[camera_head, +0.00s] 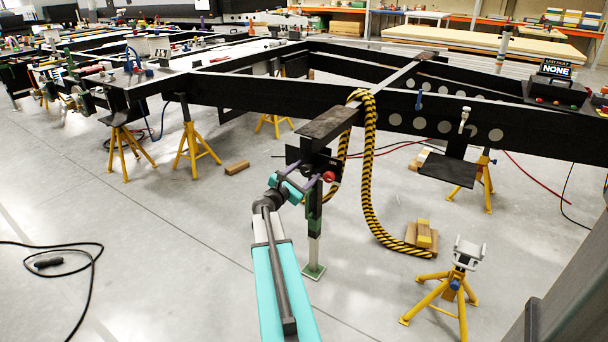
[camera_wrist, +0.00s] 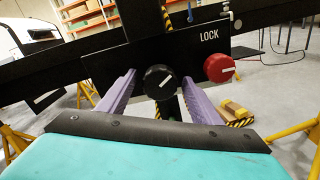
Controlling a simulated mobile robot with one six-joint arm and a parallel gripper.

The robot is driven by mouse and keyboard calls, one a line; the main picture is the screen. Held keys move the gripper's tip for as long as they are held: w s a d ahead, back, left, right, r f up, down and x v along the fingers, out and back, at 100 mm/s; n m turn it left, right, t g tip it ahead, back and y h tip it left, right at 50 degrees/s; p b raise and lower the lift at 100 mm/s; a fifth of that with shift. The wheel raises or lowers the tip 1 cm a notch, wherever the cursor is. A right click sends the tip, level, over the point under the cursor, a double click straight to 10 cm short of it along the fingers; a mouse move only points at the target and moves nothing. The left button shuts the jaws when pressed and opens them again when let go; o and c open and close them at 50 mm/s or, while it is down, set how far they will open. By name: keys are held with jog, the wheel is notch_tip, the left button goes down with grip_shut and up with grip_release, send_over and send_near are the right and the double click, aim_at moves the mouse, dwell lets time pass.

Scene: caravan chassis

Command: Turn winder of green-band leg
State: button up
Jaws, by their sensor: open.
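A black plate (camera_wrist: 100,70) faces my gripper (camera_head: 303,176). On it are a black round knob (camera_wrist: 160,83) with a white mark, likely the winder, and a red knob (camera_wrist: 219,68) under the word LOCK. The red knob also shows in the head view (camera_head: 329,176). My gripper is open, its purple fingers to either side of the black knob. I cannot tell whether they touch it.
A yellow-black striped hose (camera_head: 370,190) hangs from the chassis just right of the leg. A yellow stand (camera_head: 440,295) and wooden blocks (camera_head: 423,235) are on the floor to the right. A black cable (camera_head: 80,250) lies at left. Floor left of my arm is mostly clear.

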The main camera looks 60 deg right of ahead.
jog(key=a+p, duration=0.1)
jog(key=a, duration=1.2)
jog(key=shift+a+p, duration=0.35)
